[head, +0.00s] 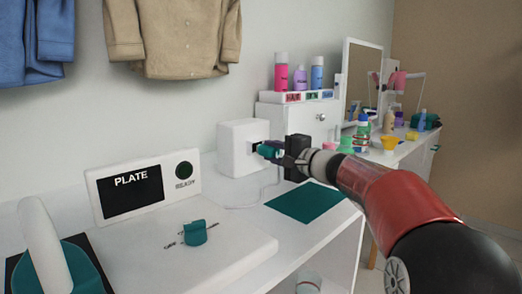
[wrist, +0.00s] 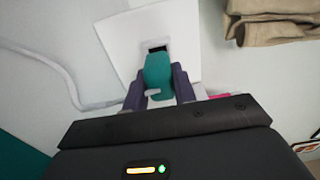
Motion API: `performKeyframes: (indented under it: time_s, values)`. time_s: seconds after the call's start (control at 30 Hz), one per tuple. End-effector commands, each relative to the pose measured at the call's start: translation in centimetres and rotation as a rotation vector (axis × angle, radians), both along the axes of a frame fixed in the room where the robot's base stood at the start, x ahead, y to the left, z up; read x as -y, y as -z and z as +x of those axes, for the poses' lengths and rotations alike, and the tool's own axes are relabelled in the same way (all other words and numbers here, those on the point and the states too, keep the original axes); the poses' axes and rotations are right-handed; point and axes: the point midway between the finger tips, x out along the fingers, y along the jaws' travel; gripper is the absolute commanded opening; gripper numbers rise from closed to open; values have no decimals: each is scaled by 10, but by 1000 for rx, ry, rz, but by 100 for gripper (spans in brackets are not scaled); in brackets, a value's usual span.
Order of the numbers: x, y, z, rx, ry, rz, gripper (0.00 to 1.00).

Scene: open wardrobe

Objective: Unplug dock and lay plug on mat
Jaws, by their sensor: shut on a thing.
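The dock is a white box (head: 238,147) against the wall, with a dark socket opening that also shows in the wrist view (wrist: 157,47). My gripper (head: 274,150) is at the dock's right side. In the wrist view its two purple fingers (wrist: 160,88) are shut on the teal plug (wrist: 158,75). The plug (head: 268,149) is in front of the socket; I cannot tell how far its tip sits in it. A pale cable (head: 252,203) runs down onto the counter. The teal mat (head: 305,202) lies flat and bare on the counter, below and right of the dock.
A white panel reading PLATE (head: 145,187) and a unit with a teal knob (head: 195,233) stand at left. White drawers with bottles (head: 316,118) and a mirror (head: 361,75) stand behind. Clothes (head: 172,38) hang above.

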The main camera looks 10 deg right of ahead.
Motion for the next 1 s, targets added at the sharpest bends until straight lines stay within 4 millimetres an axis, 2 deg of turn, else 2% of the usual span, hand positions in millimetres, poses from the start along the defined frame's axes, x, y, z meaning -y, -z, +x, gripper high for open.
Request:
performKeyframes:
  time_s: [1.0]
  values:
    - [23, 0, -32, 0, 0, 0, 0]
